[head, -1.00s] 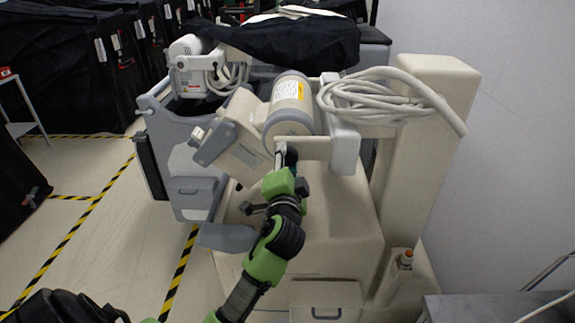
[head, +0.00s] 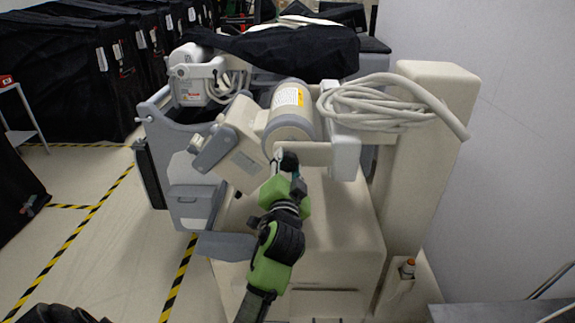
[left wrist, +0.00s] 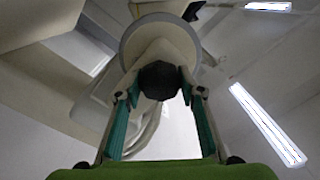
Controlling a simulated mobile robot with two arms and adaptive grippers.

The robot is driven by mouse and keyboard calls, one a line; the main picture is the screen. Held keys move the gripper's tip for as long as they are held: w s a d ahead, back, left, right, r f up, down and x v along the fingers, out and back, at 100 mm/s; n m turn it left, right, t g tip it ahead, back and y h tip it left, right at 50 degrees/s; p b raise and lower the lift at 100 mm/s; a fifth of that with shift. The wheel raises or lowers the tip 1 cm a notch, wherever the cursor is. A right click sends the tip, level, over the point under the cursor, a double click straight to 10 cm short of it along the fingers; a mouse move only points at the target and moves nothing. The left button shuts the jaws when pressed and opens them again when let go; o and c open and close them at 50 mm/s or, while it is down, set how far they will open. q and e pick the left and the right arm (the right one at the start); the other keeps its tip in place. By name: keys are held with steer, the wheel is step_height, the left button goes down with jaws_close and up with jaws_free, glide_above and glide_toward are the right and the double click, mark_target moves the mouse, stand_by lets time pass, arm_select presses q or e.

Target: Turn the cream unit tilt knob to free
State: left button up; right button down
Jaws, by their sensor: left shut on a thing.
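The cream unit (head: 320,220) stands in front of me with a cream cylinder (head: 289,115) on its tilting head. A dark, faceted knob (head: 289,160) sits below the cylinder's near end, by a cream bracket. It also shows in the left wrist view (left wrist: 159,80), between the fingers. My left gripper (head: 286,172) comes up from below and is shut on the knob, with a teal-padded finger (left wrist: 118,125) on either side. The knob's markings and setting cannot be read. My right gripper is not in view.
A coiled pale cable (head: 385,100) hangs beside the cream column (head: 430,150) at right. A grey folded panel (head: 190,180) stands at left, and a black cover (head: 290,45) lies behind. Striped floor tape (head: 85,220) crosses open floor at left. A grey table (head: 500,312) is at lower right.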

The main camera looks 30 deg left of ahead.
arm_select(q)
steer(key=o, duration=1.1)
steer(key=v, duration=0.7)
steer(key=shift+s+d, duration=0.1)
steer(key=shift+s, duration=0.15)
